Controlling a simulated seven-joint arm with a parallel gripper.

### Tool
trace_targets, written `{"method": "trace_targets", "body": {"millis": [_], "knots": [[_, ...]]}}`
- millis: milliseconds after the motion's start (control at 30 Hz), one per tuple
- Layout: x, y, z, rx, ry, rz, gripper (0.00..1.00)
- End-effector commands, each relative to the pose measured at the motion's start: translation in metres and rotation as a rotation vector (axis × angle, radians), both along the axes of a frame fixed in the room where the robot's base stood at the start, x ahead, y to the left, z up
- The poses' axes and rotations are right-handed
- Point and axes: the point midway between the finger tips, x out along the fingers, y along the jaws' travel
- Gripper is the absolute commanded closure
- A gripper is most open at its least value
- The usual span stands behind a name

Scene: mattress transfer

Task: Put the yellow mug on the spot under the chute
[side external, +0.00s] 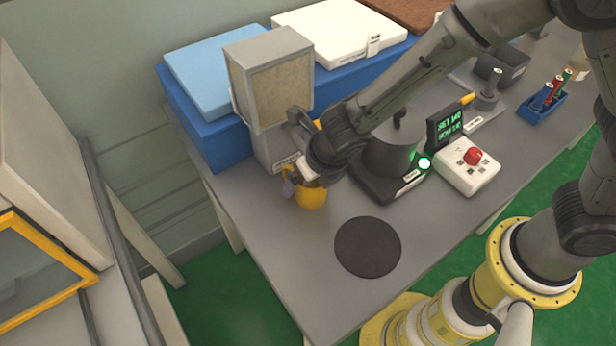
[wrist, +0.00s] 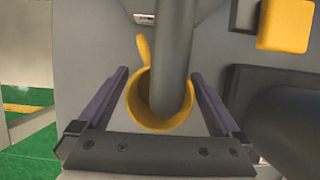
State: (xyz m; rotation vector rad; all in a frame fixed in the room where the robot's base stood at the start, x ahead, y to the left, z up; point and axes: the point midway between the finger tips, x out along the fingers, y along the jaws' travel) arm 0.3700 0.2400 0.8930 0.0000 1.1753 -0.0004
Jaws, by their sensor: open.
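The yellow mug (side external: 312,198) stands at the foot of the grey dispenser (side external: 268,85), partly hidden by my wrist. In the wrist view the mug (wrist: 136,108) is between my two fingers, with its handle pointing up the picture. A grey chute pipe (wrist: 172,50) covers part of the mug's mouth; I cannot tell whether it ends above the rim or inside it. My gripper (wrist: 158,73) is open, a finger on each side of the mug, with small gaps showing. In the side view my gripper (side external: 300,188) is low by the mug. The spot under it is hidden.
A dark round mat (side external: 367,247) lies bare on the grey table (side external: 290,265). Right of my wrist are a dark pot on a black base (side external: 385,165), a white red-button box (side external: 468,168) and a green-text display (side external: 447,127). Blue boxes (side external: 210,140) stand behind the dispenser.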

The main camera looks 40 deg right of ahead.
Motion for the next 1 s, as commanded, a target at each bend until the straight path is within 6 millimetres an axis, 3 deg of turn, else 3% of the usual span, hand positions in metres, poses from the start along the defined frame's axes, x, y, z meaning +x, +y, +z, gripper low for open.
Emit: {"method": "trace_targets", "body": {"millis": [233,700,1000], "knots": [[-0.005,0.001,0.018,0.002,-0.004,0.000,0.00],[-0.040,0.001,0.099,0.003,-0.003,0.001,0.00],[-0.047,0.000,0.114,0.000,0.001,0.000,0.00]]}}
